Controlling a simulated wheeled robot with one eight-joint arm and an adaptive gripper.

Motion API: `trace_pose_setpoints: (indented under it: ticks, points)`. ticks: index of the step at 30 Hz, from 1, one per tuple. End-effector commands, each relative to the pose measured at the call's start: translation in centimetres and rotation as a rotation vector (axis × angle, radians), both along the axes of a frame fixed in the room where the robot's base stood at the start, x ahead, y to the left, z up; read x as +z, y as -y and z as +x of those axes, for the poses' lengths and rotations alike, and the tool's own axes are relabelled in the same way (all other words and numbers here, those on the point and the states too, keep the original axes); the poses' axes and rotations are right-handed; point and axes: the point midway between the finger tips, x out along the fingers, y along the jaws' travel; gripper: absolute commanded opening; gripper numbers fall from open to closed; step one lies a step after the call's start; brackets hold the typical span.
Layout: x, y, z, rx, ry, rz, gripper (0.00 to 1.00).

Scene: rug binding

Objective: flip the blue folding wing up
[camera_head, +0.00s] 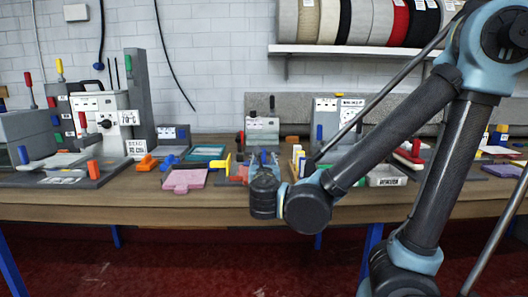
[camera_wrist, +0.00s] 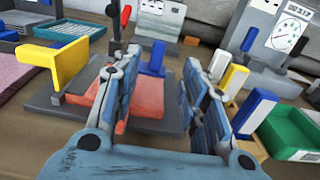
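My gripper (camera_wrist: 162,72) is open, with its two blue-grey fingers spread apart and nothing held between them. Another blue upright piece (camera_wrist: 256,108) stands to the right of my right finger, beside a white block (camera_wrist: 235,80). I cannot tell for certain which blue piece is the folding wing. In the head view, my gripper (camera_head: 265,168) is over the bench, partly hidden by its wrist.
A green tray (camera_wrist: 290,135) lies at the right in the wrist view, and a teal tray (camera_wrist: 68,46) at the left. A pink pad (camera_head: 184,179) lies on the bench (camera_head: 150,196) near its front edge. Several fixtures stand along the back.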

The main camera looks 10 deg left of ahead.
Motion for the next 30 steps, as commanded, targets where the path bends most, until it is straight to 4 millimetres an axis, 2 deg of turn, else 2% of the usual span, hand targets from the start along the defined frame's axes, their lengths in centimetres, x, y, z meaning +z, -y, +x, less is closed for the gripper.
trace_pose_setpoints:
  ticks: [30]
  points:
    - [0.0, -2.6, 11.7, -0.005, 0.000, 0.000, 0.40]
